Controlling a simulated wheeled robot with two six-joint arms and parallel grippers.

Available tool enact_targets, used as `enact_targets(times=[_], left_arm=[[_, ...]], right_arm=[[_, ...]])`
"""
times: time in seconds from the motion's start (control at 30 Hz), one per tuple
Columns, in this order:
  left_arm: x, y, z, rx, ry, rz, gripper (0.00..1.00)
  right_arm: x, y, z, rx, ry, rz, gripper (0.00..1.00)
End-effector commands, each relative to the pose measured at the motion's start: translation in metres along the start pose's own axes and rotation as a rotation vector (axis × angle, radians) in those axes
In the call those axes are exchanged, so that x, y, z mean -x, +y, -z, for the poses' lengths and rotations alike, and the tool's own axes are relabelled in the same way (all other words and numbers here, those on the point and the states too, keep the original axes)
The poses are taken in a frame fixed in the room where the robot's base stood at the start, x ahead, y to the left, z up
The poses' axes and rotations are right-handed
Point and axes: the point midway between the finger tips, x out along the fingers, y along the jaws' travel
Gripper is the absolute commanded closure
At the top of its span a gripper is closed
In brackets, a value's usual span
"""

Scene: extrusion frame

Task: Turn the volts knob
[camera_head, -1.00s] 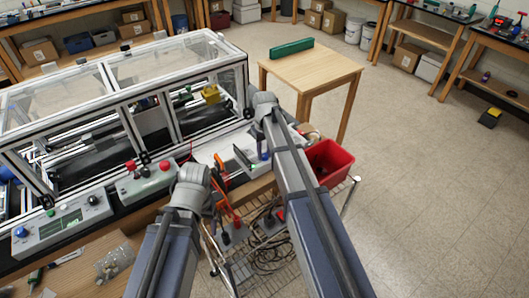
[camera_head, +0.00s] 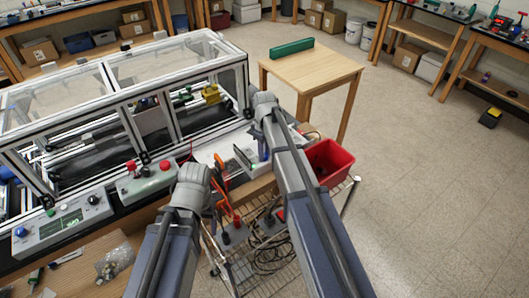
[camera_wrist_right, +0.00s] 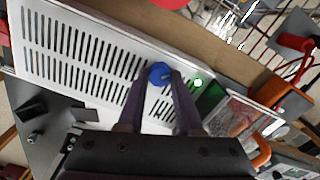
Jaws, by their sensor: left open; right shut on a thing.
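A blue knob (camera_wrist_right: 160,73) sits on the white slotted panel of a bench unit (camera_wrist_right: 75,50). My right gripper (camera_wrist_right: 158,82) is over it, with its two dark fingers closed on either side of the knob. In the head view, my right gripper (camera_head: 262,150) reaches down to the white unit (camera_head: 243,158), partly behind my right arm. A lit green button (camera_wrist_right: 198,82) is just right of the fingers in the wrist view. No knob label is legible. My left gripper (camera_head: 217,188) is low at the left, apart from the unit, its jaws mostly hidden by my arm.
Orange-handled tools (camera_head: 221,165) lie left of the unit. A red bin (camera_head: 329,162) is to its right. A wire cart with cables (camera_head: 268,255) stands below. A framed machine (camera_head: 120,100) fills the left, with a control box (camera_head: 62,220) in front.

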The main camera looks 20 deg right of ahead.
Motion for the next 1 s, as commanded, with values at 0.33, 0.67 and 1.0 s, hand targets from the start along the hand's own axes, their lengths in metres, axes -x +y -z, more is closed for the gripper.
enact_targets(times=[0.33, 0.67, 1.0], left_arm=[[-0.0001, 0.0000, 0.0000, 0.000, 0.000, 0.000, 0.29], [0.0000, 0.0000, 0.0000, 0.000, 0.000, 0.000, 0.29], [0.0055, -0.0005, -0.0003, 0.000, 0.000, 0.000, 0.29]], right_arm=[[-0.0001, -0.0002, -0.0003, 0.000, -0.001, 0.001, 0.64], [0.0000, -0.0001, -0.0002, -0.001, 0.000, 0.000, 0.36], [0.0055, 0.0000, -0.0001, -0.001, 0.000, 0.000, 0.36]])
